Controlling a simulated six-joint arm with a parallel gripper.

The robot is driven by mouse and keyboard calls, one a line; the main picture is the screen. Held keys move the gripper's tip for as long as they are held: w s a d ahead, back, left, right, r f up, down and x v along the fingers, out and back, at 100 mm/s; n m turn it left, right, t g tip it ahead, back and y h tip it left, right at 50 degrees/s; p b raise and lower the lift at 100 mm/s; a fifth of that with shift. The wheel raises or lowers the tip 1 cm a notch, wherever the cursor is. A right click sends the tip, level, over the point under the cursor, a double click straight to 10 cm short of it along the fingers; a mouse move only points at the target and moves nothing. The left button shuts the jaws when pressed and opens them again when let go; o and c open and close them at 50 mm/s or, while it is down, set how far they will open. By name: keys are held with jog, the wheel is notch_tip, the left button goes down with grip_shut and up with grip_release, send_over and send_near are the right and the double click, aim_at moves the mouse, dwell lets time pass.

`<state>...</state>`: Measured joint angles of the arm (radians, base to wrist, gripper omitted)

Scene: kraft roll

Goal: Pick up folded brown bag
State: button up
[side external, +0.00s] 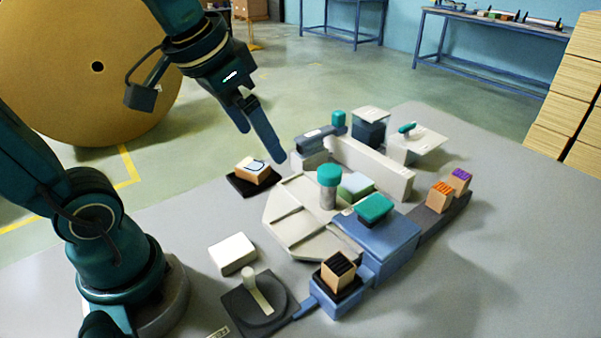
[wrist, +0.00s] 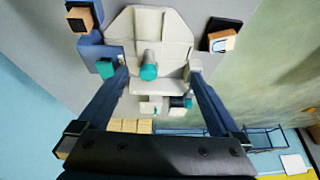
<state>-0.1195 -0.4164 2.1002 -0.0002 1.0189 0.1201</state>
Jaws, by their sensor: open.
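Several small tan-brown blocks could be the folded brown bag; I cannot tell which one it is. One tan block (side external: 252,171) with a white and blue mark lies on a black pad, and it also shows in the wrist view (wrist: 222,41) at the upper right. Another tan block (side external: 339,273) has a black striped top and stands on the blue fixture's front end. Two more stand on the dark rail at right, one with an orange top (side external: 440,195) and one with a purple top (side external: 460,181). My gripper (side external: 264,143) is open and empty above the table, fingers also in the wrist view (wrist: 158,72).
A pale fixture (side external: 290,222) with a teal-capped post (side external: 329,178) and a blue block (side external: 390,240) fills the middle of the grey table. The table's right front is clear.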

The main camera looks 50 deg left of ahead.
jog(key=w+a+f+n+g, duration=0.1)
jog(key=w+a+f+g, duration=0.1)
jog(key=w+a, duration=0.4)
jog(key=n+g, duration=0.3)
jog(key=n, duration=0.1)
send_over(252, 165)
jog(key=shift+h, duration=0.3)
notch_tip(252, 165, down, 11)
jog(key=shift+r, duration=0.1)
jog(key=shift+f, duration=2.35)
jog(key=c, duration=1.3)
jog(key=shift+r, duration=0.2)
